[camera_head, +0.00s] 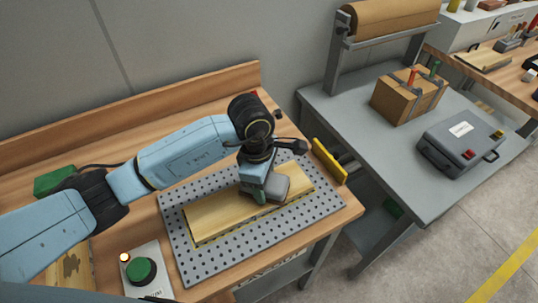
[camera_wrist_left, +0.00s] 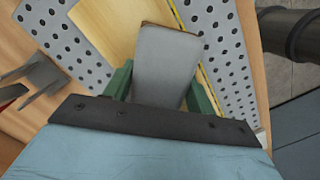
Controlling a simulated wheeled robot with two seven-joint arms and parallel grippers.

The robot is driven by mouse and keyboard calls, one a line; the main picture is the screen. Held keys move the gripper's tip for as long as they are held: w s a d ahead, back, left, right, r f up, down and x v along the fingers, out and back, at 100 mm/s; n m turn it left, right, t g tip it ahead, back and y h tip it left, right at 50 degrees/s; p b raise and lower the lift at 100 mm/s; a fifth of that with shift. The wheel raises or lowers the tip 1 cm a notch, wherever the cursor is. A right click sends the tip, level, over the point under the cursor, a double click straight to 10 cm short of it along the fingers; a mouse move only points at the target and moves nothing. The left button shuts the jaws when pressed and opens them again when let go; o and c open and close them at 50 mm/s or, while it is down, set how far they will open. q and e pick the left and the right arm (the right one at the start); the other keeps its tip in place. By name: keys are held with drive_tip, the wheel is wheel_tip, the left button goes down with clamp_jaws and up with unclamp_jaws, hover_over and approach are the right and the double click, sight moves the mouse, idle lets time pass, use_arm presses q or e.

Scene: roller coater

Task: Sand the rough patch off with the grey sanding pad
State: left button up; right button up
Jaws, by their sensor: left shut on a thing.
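The grey sanding pad (camera_head: 270,187) is at the right part of a pale wooden board (camera_head: 217,214) in the head view. My left gripper (camera_head: 262,195) is shut on the pad from above. In the left wrist view the pad (camera_wrist_left: 165,62) sits between the green fingers of the left gripper (camera_wrist_left: 160,95), over the board (camera_wrist_left: 105,22). Whether the pad touches the board is hard to tell. No rough patch shows on the visible part of the board; the pad and gripper hide some of it. My right gripper is not in view.
The board lies on a perforated grey plate (camera_head: 190,258) on a wooden bench. A green button box (camera_head: 142,270) stands at the front left. A yellow-edged item (camera_head: 329,161) stands at the bench's right edge. A grey table (camera_head: 385,150) holds a carton (camera_head: 405,97) and a dark case (camera_head: 460,145).

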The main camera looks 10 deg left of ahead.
use_arm(q)
drive_tip(key=r, duration=0.1)
drive_tip(key=r+p, duration=0.1)
drive_tip(key=shift+w+d+r, duration=0.1)
drive_tip(key=shift+w+r, duration=0.1)
drive_tip(key=shift+r, duration=0.15)
drive_tip(key=shift+s+r+p, duration=0.2)
drive_tip(key=shift+r+p, duration=0.65)
drive_tip(key=shift+r, duration=0.25)
drive_tip(key=shift+r+p, duration=0.9)
drive_tip(key=shift+r, duration=0.75)
